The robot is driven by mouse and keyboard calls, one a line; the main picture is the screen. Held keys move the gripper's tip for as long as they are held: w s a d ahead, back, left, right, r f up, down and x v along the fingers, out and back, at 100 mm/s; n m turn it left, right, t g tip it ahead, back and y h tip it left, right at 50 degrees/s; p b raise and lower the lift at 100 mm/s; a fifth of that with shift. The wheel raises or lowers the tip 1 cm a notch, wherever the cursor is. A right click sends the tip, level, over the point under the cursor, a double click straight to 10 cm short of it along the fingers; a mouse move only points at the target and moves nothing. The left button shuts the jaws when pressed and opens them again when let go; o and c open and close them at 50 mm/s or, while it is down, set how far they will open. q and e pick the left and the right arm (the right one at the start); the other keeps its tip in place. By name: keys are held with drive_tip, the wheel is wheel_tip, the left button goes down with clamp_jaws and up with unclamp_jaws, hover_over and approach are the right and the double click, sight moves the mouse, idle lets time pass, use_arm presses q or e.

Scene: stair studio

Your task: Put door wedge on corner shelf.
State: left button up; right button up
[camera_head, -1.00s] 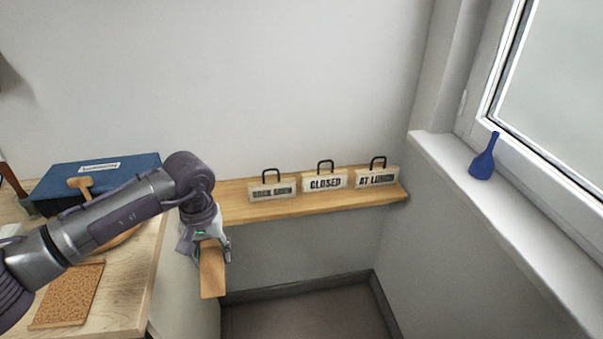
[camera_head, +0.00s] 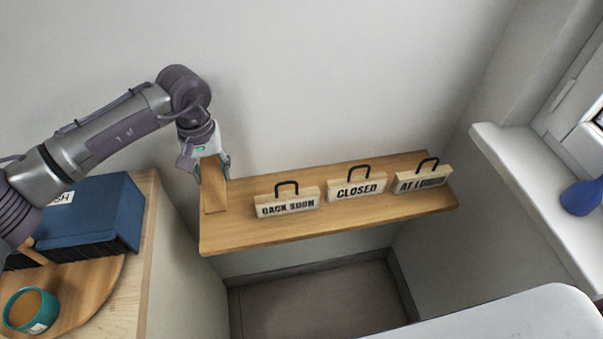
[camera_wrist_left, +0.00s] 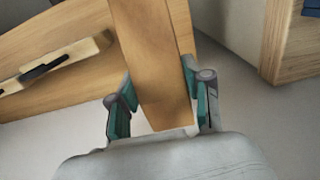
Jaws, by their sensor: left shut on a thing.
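The door wedge, a long wooden piece (camera_head: 214,190), hangs from my left gripper (camera_head: 209,165) over the left end of the corner shelf (camera_head: 240,234). My left gripper is shut on the wedge. In the left wrist view the wedge (camera_wrist_left: 152,50) runs between the two green-padded fingers, with the shelf (camera_wrist_left: 75,82) behind it. I cannot tell whether its lower end touches the shelf. The shelf is a light wooden board along the wall. My right gripper is not in view.
Three handled signs stand on the shelf: BACK SOON (camera_head: 287,204), CLOSED (camera_head: 357,188) and AT LUNCH (camera_head: 423,179). The shelf's left end beside them is free of signs. A blue box (camera_head: 82,222) and a teal cup (camera_head: 30,312) are on the left. A blue vase (camera_head: 580,197) stands on the windowsill.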

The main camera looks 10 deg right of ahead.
use_arm(q)
drive_tip(key=shift+w, duration=0.1)
drive_tip(key=f, duration=0.3)
drive_tip(key=f+p, duration=0.1)
drive_tip(key=f, duration=0.2)
drive_tip(key=f+p, duration=0.1)
drive_tip(key=f, duration=0.2)
drive_tip(key=shift+s, duration=0.25)
drive_tip(key=shift+f, duration=0.4)
drive_tip(key=shift+w, duration=0.1)
drive_tip(key=shift+f, duration=0.1)
drive_tip(key=shift+f, duration=0.15)
drive_tip(key=o, duration=1.2)
